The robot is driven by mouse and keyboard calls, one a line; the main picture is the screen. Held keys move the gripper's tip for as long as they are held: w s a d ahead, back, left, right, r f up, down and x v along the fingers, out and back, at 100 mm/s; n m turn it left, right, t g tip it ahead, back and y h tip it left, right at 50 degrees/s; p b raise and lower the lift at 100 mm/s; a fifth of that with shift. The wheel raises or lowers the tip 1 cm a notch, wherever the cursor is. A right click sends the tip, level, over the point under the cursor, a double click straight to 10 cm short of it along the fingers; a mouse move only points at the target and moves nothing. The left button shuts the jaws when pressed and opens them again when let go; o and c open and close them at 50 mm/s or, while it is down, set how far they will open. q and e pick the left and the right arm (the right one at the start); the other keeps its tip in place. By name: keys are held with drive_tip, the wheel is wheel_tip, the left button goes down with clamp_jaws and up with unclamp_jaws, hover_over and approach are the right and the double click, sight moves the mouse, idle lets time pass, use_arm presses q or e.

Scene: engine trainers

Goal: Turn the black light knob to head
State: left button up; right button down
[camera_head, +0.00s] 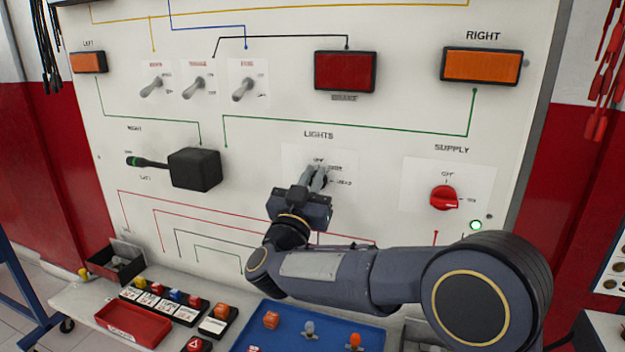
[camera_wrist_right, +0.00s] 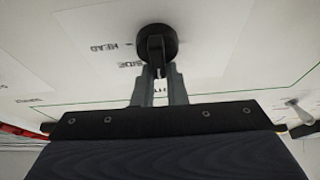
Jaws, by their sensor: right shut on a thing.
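The black light knob (camera_wrist_right: 156,42) is a round dial with a raised grip bar, on a white label plate under the word LIGHTS (camera_head: 318,135). In the head view it is mostly hidden behind my right gripper (camera_head: 318,180). In the right wrist view my right gripper (camera_wrist_right: 158,82) has its two grey fingers on either side of the knob's bar, shut on it. The label words HEAD and SIDE show left of the knob in that view. Which mark the knob points to is hard to tell. My left gripper is not in view.
The red supply knob (camera_head: 444,198) is right of the lights plate. A black box with a green-tipped lever (camera_head: 194,169) is to the left. Toggle switches (camera_head: 198,88) sit above. A blue tray (camera_head: 290,330) and a red tray (camera_head: 133,323) lie on the bench below.

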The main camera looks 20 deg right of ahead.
drive_tip(key=m+g+h+b, duration=0.1)
drive_tip(key=m+g+b, duration=0.1)
drive_tip(key=m, duration=0.3)
drive_tip(key=f+m+g+h+b, duration=0.1)
drive_tip(key=m+g+b, duration=0.1)
drive_tip(key=m, duration=0.4)
drive_tip(key=d+f+m+g+h+b, duration=0.1)
drive_tip(key=m+g+b, duration=0.2)
drive_tip(key=m, duration=0.3)
drive_tip(key=shift+s+b, duration=0.3)
drive_tip(key=shift+b, duration=0.4)
drive_tip(key=m+g, duration=0.1)
drive_tip(key=m, duration=0.2)
drive_tip(key=shift+m+g+b, duration=0.3)
drive_tip(key=shift+m+b, duration=0.05)
drive_tip(key=shift+m, duration=0.05)
drive_tip(key=shift+m+y, duration=0.3)
drive_tip(key=shift+m, duration=0.3)
drive_tip(key=c, duration=1.5)
unclamp_jaws()
drive_tip(key=shift+c, duration=0.2)
drive_tip(key=shift+o, duration=0.4)
drive_tip(key=shift+w+a, duration=0.1)
drive_tip(key=shift+w, duration=0.05)
